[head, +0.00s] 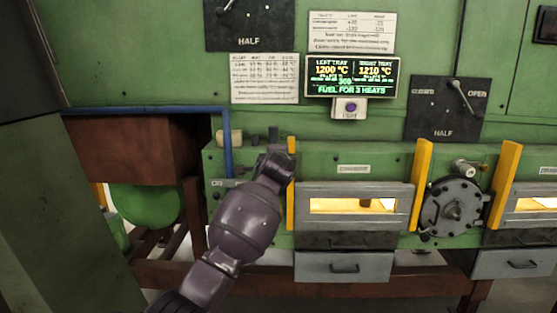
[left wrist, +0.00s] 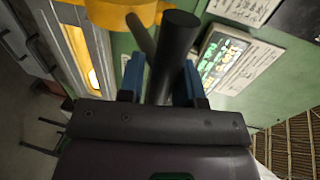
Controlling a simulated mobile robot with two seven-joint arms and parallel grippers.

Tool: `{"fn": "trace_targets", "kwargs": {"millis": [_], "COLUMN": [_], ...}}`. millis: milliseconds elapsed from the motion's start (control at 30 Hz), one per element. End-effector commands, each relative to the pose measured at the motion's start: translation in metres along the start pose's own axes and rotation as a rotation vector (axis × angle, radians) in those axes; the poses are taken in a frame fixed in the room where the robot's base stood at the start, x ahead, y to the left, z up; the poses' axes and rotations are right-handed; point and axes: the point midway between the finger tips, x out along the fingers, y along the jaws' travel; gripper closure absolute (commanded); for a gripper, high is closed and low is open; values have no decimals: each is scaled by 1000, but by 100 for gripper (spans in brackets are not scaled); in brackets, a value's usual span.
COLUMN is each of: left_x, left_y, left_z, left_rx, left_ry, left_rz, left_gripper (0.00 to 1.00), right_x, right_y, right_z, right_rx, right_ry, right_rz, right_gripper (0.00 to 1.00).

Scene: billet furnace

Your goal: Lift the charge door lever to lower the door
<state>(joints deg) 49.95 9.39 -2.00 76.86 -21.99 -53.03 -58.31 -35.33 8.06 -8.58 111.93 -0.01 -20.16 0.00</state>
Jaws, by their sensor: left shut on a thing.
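The charge door (head: 355,190) is a grey front between two yellow posts, with a wide slot glowing orange. A dark piece shows inside the slot. My left gripper (head: 265,148) is at the left yellow post, beside the door's upper left corner. In the left wrist view its blue fingers (left wrist: 160,80) are shut on a thick dark cylindrical handle (left wrist: 176,45), which appears to be the charge door lever. A thinner dark rod shows beside the handle, near a yellow part (left wrist: 125,12). In the head view my gripper hides most of the lever. My right gripper is out of view.
A display (head: 351,76) and a dial panel (head: 447,108) are above. A grey drawer (head: 342,267) is below. A blue pipe (head: 226,145) runs left of my gripper.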

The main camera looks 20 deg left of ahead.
Motion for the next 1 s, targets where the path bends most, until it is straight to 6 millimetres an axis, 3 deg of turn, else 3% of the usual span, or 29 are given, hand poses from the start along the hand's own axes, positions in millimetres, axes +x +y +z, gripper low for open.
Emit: {"fn": "trace_targets", "kwargs": {"millis": [33, 67, 100, 200, 733, 1000], "left_x": [-1, -1, -1, -1, -5, -35], "left_y": [-18, -18, -18, -18, -14, -10], "left_z": [4, 4, 4, 4, 2, 1], "left_rx": [1, 1, 0, 0, -1, 0], "left_ry": [-4, -4, -4, -3, 0, 1], "left_rz": [-36, -36, -36, -35, -30, -27], "left_gripper": [100, 100, 62, 50, 50, 50], "right_x": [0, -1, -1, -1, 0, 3], "right_y": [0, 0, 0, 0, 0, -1], "right_z": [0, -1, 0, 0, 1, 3], "right_rx": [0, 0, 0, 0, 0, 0], "right_ry": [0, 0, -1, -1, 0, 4], "right_rz": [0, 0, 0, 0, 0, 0], "right_gripper": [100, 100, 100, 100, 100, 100]}}
